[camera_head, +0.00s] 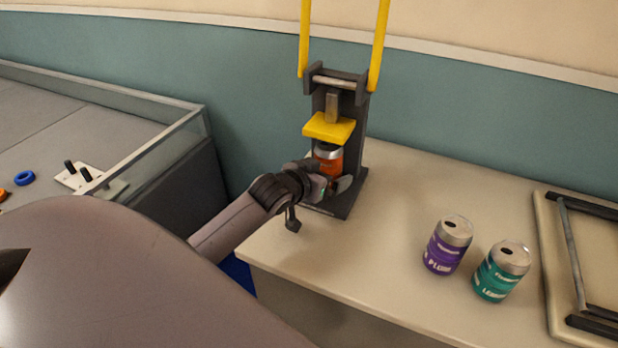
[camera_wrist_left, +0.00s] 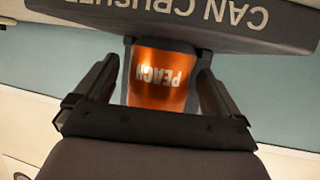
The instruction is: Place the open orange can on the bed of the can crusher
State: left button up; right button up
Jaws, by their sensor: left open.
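The orange can (camera_head: 328,161), marked PEACH, stands upright in the can crusher (camera_head: 352,140), below its yellow press plate (camera_head: 329,127). The can crusher's dark base (camera_head: 345,207) rests on the table. My left gripper (camera_head: 335,181) reaches in from the left at the can's lower part. In the left wrist view the orange can (camera_wrist_left: 160,78) sits between the two open fingers, with small gaps visible beside it. The gripper hides the can's bottom in the head view, so its contact with the bed cannot be seen. My right gripper is not in view.
A purple can (camera_head: 447,245) and a teal can (camera_head: 501,271) stand on the table (camera_head: 390,245) to the right. A framed tray (camera_head: 548,260) lies at the far right. The crusher's yellow handles (camera_head: 378,45) rise above it. A walled grey surface (camera_head: 110,115) is at left.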

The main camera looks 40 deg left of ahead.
pick_arm(q)
jog(key=p+v, duration=0.1)
jog(key=v, duration=0.8)
jog(key=shift+s+r, duration=0.1)
jog(key=shift+s, duration=0.05)
jog(key=shift+v, duration=0.9)
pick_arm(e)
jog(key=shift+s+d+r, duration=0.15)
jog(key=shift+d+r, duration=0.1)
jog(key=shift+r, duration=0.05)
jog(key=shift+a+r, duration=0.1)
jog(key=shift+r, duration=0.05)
